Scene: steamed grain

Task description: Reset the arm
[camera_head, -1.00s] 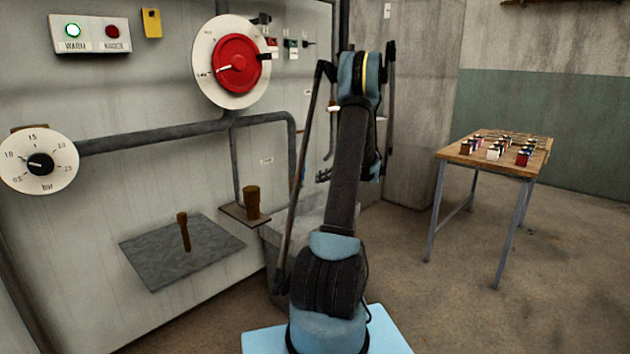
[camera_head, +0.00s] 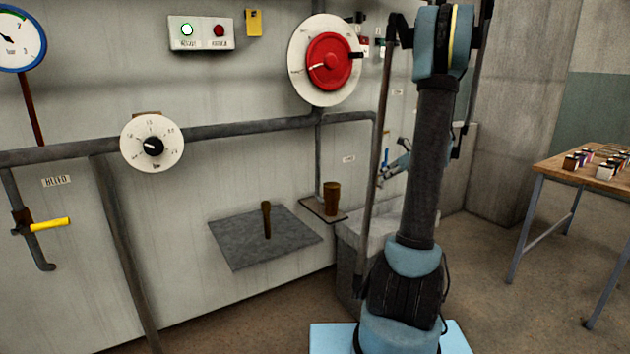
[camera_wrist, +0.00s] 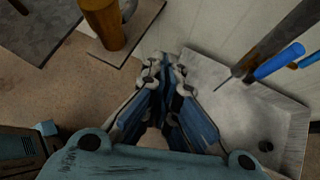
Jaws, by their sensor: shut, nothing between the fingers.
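My arm rises in front of the wall in the head view, with its elbow high. My gripper (camera_wrist: 161,68) is shut and empty in the wrist view, its fingertips close together. In the head view my gripper (camera_head: 390,172) is small and partly hidden behind my arm. It hangs above the grey block (camera_head: 352,235), whose top (camera_wrist: 240,115) shows to the right of the fingers in the wrist view. A blue-handled rod (camera_wrist: 278,62) lies to the right of the fingers, apart from them. A brown cylinder (camera_wrist: 103,24) stands beyond them at upper left.
The wall carries a red handwheel (camera_head: 331,62), a black-knobbed dial (camera_head: 153,146), a button box (camera_head: 202,33) and a yellow bleed lever (camera_head: 50,225). A grey plate with a brown peg (camera_head: 266,219) juts out. A wooden table (camera_head: 560,165) stands right. The floor between is clear.

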